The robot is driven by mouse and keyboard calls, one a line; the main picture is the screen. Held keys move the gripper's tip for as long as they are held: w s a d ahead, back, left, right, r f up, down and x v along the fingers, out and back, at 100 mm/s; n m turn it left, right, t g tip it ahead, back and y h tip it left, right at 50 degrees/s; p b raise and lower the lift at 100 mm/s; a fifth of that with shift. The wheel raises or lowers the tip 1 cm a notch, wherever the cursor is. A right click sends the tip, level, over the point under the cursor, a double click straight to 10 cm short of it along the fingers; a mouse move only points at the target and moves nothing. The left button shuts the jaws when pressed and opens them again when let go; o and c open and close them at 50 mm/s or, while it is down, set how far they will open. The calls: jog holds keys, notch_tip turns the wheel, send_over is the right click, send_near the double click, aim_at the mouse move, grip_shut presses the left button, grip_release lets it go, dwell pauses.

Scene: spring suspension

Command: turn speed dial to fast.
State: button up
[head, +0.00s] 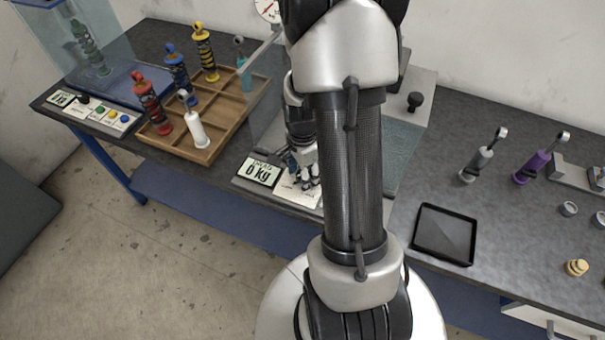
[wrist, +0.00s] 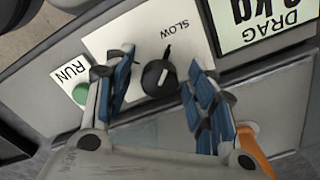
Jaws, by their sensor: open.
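The speed dial (wrist: 156,78) is a round black knob on a cream panel (wrist: 105,38) in the wrist view. A thin dark pointer rises from it towards the top of the picture, near the upside-down word SLOW. No FAST label is visible. My gripper (wrist: 161,78) is open, with one blue-padded finger on each side of the dial; I see a gap to the knob on both sides. In the head view my gripper (head: 305,172) is low over the cream panel (head: 290,195), and the dial is hidden there.
A green button (wrist: 81,94) labelled RUN sits left of the dial, and an orange part (wrist: 256,152) shows at lower right. The DRAG display (head: 258,171) is beside the panel. A wooden tray (head: 225,127) with several shock absorbers stands left; a black tray (head: 444,234) lies right.

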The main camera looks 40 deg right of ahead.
jog(key=shift+c, duration=0.2)
jog(key=c, duration=1)
jog(key=shift+n, duration=0.3)
jog(key=n+p, duration=0.1)
jog(key=n, duration=0.2)
jog(key=shift+n, duration=0.4)
jog(key=n, duration=0.4)
jog(key=shift+n+p, duration=0.3)
jog(key=n, duration=0.4)
jog(key=shift+p, duration=0.3)
jog(key=n, duration=0.4)
jog(key=shift+s+n, duration=0.1)
jog(key=shift+n, duration=0.2)
